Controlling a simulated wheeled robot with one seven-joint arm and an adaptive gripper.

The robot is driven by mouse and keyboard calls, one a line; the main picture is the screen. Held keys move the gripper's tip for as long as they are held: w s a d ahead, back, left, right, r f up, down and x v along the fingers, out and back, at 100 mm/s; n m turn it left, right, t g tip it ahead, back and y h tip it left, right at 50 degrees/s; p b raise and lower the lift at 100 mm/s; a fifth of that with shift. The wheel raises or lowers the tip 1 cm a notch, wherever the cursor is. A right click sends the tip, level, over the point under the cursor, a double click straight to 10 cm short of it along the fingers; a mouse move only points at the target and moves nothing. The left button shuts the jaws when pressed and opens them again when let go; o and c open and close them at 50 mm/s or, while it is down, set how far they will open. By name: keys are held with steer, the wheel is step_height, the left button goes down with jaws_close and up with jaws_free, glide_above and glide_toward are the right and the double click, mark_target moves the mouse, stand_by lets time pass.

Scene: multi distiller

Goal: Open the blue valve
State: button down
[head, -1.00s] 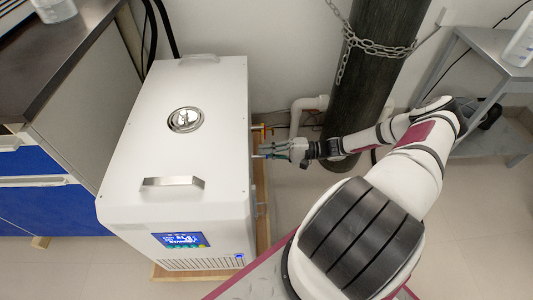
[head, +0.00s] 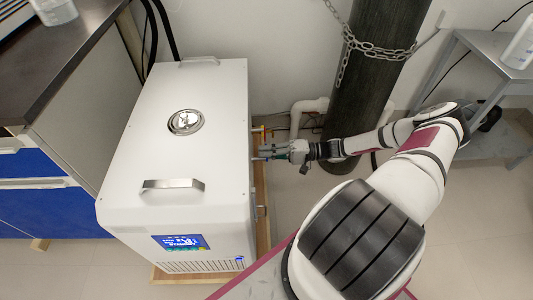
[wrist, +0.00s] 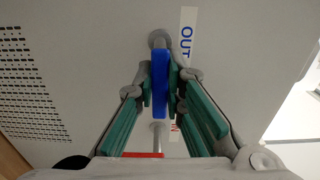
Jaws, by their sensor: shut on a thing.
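The blue valve (wrist: 160,84) is a long blue handle on a metal fitting at the side of the white machine, beside an "OUT" label (wrist: 186,35). My gripper (wrist: 161,92) has its green-padded fingers on both sides of the blue handle, shut on it. In the head view my gripper (head: 266,152) is at the right side of the white machine (head: 180,130). The blue handle is too small to make out there. A red part (wrist: 142,155) shows below the blue handle in the wrist view.
A dark gas cylinder (head: 365,85) with a chain (head: 370,47) stands behind my arm. A grey side table (head: 490,60) is at the right. A dark-topped bench (head: 60,70) with blue drawers is at the left. Pale pipes (head: 308,107) run along the wall.

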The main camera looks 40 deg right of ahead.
steer(key=c, duration=1.6)
jaws_free()
steer(key=shift+c, duration=0.2)
steer(key=shift+d, duration=0.1)
steer(key=v, duration=1.2)
